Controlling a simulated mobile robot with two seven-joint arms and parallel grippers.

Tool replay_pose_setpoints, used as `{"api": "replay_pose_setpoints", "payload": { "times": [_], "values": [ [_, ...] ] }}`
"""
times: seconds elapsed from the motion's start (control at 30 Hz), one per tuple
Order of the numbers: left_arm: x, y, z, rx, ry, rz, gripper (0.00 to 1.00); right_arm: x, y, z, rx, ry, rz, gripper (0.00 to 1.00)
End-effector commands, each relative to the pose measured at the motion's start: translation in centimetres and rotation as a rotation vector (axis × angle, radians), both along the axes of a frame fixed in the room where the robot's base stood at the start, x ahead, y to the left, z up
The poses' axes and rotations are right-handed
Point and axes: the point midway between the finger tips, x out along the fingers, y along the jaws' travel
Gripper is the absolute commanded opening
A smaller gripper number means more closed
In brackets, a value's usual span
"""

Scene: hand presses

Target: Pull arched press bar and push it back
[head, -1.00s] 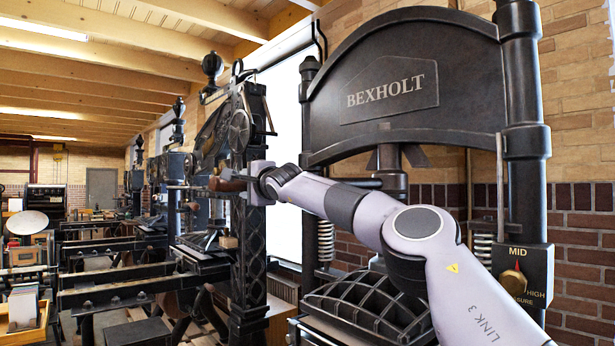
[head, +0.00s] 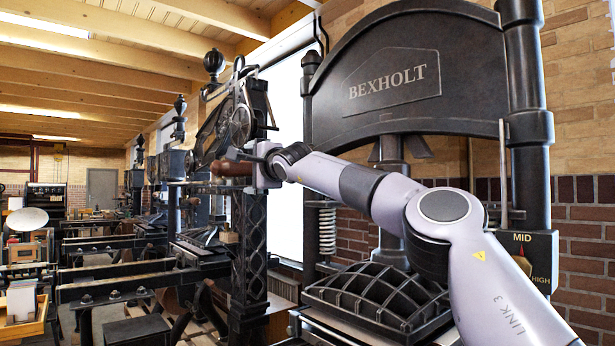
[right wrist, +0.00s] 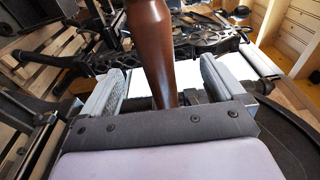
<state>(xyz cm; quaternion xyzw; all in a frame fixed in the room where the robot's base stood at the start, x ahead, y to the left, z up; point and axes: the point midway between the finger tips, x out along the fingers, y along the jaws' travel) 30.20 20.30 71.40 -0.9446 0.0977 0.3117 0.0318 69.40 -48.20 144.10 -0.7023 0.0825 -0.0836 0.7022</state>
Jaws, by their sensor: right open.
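The press labelled BEXHOLT (head: 387,82) stands at the right in the head view, with a dark arched top beam. A brown turned wooden handle (head: 231,168) shows at the left, by the tip of my right arm. My right gripper (head: 248,164) is at that handle. In the right wrist view the handle (right wrist: 148,45) stands between the two spread fingers of the gripper (right wrist: 160,88), with visible gaps at the sides. Much of the bar behind my arm is hidden. My left gripper is not in view.
A ribbed black platen (head: 375,298) lies low in the press, below my arm. A pressure dial (head: 524,262) is on the right post. Another dark press (head: 248,230) stands behind the handle. A round white-topped stand (head: 27,219) is at the far left.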

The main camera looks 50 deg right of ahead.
Motion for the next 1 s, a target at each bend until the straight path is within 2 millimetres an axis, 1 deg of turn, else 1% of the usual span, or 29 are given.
{"api": "replay_pose_setpoints", "payload": {
  "times": [0.03,0.53,0.63,0.7,0.83,1.0],
  "values": [
    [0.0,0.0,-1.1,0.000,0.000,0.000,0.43,-0.5,0.1,-0.5,0.001,-0.001,0.000,0.96],
    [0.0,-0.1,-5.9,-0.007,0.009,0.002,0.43,-4.9,1.1,-0.4,0.001,-0.001,0.000,0.96],
    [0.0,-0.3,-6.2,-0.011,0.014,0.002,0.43,-5.6,1.3,-0.3,0.001,-0.001,0.000,0.96],
    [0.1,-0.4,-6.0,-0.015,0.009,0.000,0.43,-5.9,1.4,-0.2,0.001,0.000,0.000,0.96],
    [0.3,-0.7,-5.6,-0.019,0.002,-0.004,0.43,-6.0,1.4,0.0,0.001,0.002,-0.001,0.96],
    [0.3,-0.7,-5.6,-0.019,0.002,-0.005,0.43,-6.0,1.4,0.0,0.001,0.002,-0.001,0.96]
  ]
}}
